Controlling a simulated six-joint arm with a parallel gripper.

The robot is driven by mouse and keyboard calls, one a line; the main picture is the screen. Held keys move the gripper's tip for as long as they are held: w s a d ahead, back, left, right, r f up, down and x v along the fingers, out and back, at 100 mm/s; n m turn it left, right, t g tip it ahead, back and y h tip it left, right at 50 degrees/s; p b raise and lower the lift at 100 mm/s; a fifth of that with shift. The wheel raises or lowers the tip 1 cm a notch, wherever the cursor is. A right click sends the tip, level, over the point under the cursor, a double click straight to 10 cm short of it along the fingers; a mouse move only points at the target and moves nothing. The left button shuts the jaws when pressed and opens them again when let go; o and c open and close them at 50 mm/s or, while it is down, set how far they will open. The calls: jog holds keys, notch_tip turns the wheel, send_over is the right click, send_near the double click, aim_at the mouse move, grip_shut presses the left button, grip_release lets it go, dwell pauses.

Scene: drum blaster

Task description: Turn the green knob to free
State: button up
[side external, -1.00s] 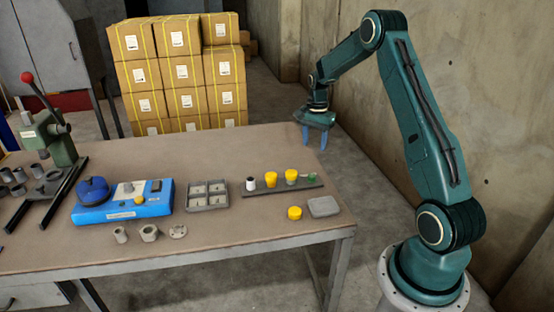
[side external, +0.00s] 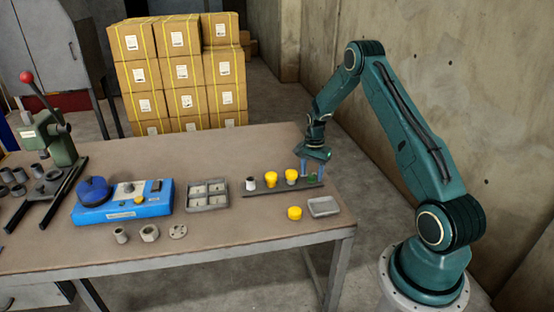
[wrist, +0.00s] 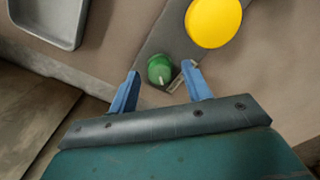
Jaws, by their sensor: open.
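The small green knob (wrist: 160,69) sits near the end of a dark grey bar (wrist: 155,40), with a pale mark on its top. In the side view the green knob (side external: 311,179) is partly behind my gripper. My gripper (side external: 311,172) is lowered over the bar's right end. In the wrist view my gripper (wrist: 162,80) is open, with one blue finger on each side of the knob. I cannot tell whether either finger touches it. A small label lies beside the knob, near the right finger.
A yellow knob (wrist: 213,22) is beside the green one on the bar, with another yellow knob (side external: 271,176) and a white piece (side external: 251,184) further left. A grey tray (side external: 323,207) and a loose yellow piece (side external: 294,213) lie in front. The blue machine (side external: 123,200) is further left.

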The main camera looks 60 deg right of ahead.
jog(key=shift+f, duration=0.25)
jog(key=c, duration=1)
